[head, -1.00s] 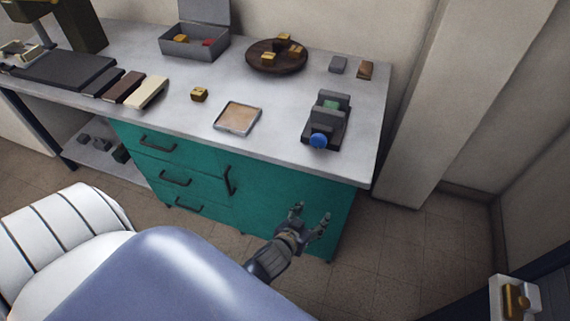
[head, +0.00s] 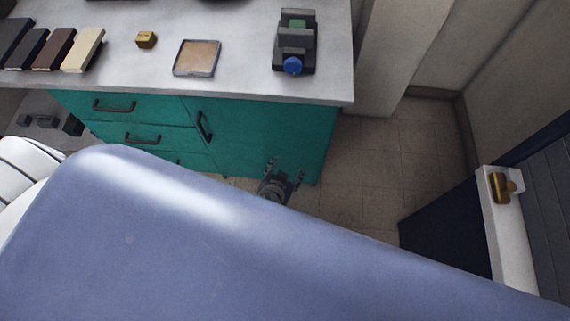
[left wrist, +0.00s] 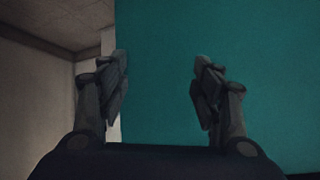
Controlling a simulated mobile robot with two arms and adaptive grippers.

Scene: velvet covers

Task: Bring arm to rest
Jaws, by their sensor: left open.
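My left gripper (head: 284,175) is open and empty, low in front of the teal cabinet (head: 262,132) under the workbench. Most of its arm is hidden behind a large blue-grey part of my own body that fills the lower head view. In the left wrist view its two dark fingers (left wrist: 160,90) stand apart. The teal cabinet face (left wrist: 260,60) is behind them, with nothing between the fingertips. My right gripper is not in view.
The workbench top (head: 225,85) holds a small yellow block (head: 146,40), a square tray (head: 197,58), a dark vise-like device with a blue knob (head: 293,65) and several slabs at left. Floor (head: 370,160) is clear right of the cabinet. A white post with a brass latch (head: 501,187) stands at right.

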